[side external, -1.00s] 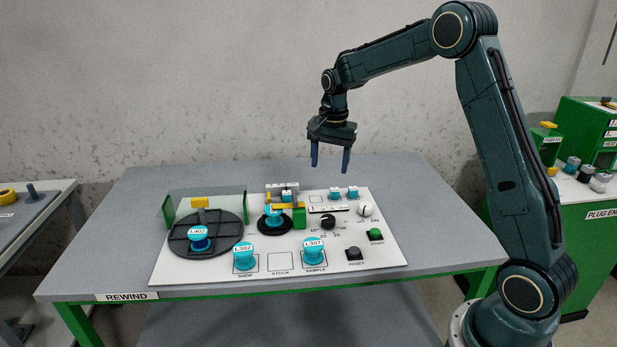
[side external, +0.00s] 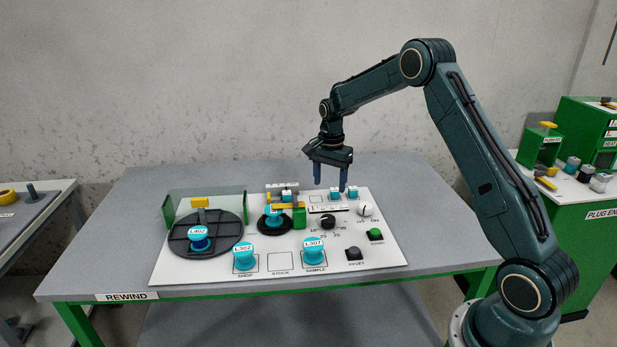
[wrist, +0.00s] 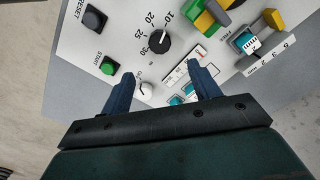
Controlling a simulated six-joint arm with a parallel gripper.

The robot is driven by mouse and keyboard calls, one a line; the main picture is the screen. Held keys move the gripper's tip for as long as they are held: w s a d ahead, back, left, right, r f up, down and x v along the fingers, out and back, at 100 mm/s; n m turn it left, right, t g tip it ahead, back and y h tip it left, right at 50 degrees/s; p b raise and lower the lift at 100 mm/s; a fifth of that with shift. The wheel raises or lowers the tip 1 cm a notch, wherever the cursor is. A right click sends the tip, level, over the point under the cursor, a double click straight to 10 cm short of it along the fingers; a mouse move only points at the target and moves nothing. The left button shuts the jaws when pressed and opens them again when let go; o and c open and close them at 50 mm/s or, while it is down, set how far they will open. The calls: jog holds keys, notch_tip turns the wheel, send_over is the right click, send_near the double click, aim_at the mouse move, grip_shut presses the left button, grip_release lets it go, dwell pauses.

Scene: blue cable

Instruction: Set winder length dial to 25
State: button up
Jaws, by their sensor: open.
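The length dial is a round black knob (side external: 328,222) on the white winder panel (side external: 375,250). In the wrist view the dial (wrist: 159,43) has the numbers 10, 20, 25 and 30 printed around it. A pale mark shows on the knob, but I cannot tell for certain which number it points at. My gripper (side external: 330,187) is open and empty, above the back part of the panel and apart from the dial. In the wrist view the dial lies beyond the gap between my fingertips (wrist: 161,70).
A white knob (side external: 365,210), a green START button (side external: 375,235) and a dark RESET button (side external: 354,254) are right of the dial. Cyan blocks (side external: 335,194) stand behind it. A green and yellow guide (side external: 299,217) and cyan spool L307 (side external: 314,251) are close by.

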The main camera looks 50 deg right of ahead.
aim_at(328, 217)
notch_tip(328, 217, down, 12)
dwell(0.6)
jog(key=c, duration=1)
